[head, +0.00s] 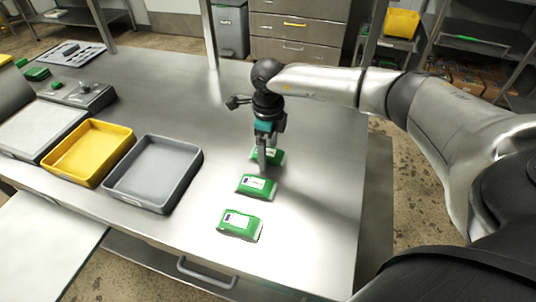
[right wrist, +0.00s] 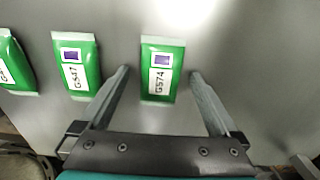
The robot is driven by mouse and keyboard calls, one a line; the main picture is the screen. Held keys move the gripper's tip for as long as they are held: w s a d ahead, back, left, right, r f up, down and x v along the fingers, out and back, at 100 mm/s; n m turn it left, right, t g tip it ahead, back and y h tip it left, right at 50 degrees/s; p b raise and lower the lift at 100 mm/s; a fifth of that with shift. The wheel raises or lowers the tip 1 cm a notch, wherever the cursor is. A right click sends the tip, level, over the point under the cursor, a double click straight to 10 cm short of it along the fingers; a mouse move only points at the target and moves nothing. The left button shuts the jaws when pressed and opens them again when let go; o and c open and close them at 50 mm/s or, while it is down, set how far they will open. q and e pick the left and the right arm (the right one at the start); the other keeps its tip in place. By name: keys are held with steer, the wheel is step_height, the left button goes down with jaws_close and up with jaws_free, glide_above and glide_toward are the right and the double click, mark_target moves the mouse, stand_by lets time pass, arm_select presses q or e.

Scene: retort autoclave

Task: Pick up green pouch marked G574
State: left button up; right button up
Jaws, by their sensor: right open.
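The green pouch marked G574 (right wrist: 163,84) lies flat on the steel table, its white label readable in the right wrist view. In the head view it is the farthest of three pouches (head: 279,157), partly hidden behind my right gripper. My right gripper (head: 265,164) points down above it, open and empty. In the right wrist view the fingers of the gripper (right wrist: 160,73) are spread, one to each side of the pouch, with a gap on both sides. My left gripper does not show.
A green pouch marked G547 (right wrist: 80,66) lies beside G574, with a third green pouch (head: 240,224) nearer the table's front edge. A grey tray (head: 192,166) and a yellow tray (head: 123,151) stand to the left.

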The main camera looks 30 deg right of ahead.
steer(key=shift+c, duration=0.3)
steer(key=c, duration=0.8)
steer(key=shift+r, duration=0.15)
